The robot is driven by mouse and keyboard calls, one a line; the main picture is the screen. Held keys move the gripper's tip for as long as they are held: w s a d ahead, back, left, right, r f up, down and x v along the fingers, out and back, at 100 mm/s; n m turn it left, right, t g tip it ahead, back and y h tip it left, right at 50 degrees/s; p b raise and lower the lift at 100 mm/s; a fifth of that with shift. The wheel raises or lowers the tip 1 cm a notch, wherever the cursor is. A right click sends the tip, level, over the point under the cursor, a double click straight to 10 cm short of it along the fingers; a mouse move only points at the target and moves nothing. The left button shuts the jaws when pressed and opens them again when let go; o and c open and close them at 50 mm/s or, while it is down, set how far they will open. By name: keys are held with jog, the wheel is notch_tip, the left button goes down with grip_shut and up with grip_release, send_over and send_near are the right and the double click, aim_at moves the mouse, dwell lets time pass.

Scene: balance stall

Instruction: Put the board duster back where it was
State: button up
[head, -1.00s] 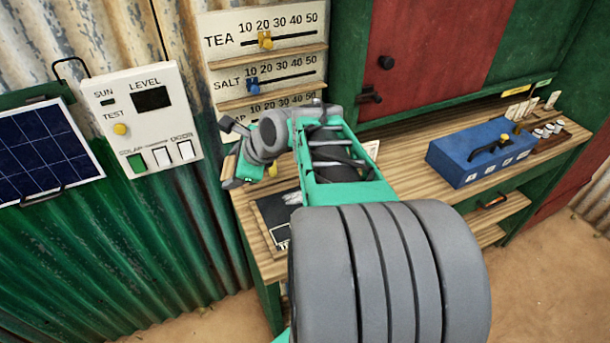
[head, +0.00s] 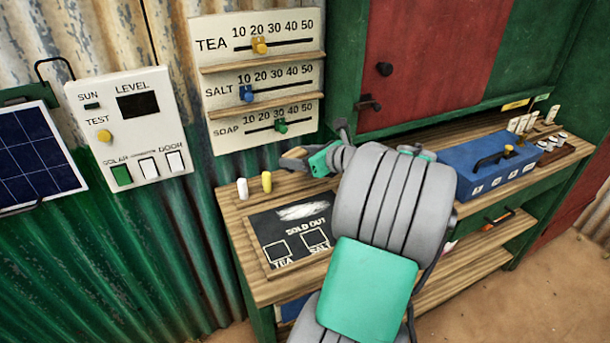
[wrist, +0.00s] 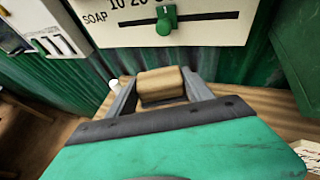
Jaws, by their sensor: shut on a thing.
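The board duster, a tan wooden block (wrist: 160,84), sits between the two grey fingers of my gripper (wrist: 158,92) in the wrist view. My gripper is shut on it. In the head view, the duster (head: 294,153) shows at the tip of my gripper (head: 304,160), near the back of the counter under the SOAP scale. Whether the duster touches the counter is unclear. The chalkboard (head: 262,228) lies on the counter in front, reading SOLD OUT over TEA and SALT boxes, with a white smear at its top. My arm hides its right side.
A white chalk (head: 242,188) and a yellow chalk (head: 266,182) stand upright left of my gripper. The price board (head: 215,75) hangs behind. A blue box (head: 463,160) stands on the counter to the right. A white switch panel (head: 140,105) is at left.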

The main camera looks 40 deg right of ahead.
send_over(305, 182)
notch_tip(305, 182, down, 6)
jog(key=shift+r+b, duration=0.15)
jog(key=shift+b, duration=0.15)
notch_tip(305, 182, down, 3)
jog(key=shift+f, duration=0.2)
jog(key=o, duration=1.8)
jog(key=shift+c, duration=0.2)
jog(key=v, duration=1.2)
jog(key=shift+d+r, duration=0.1)
jog(key=shift+r, duration=0.05)
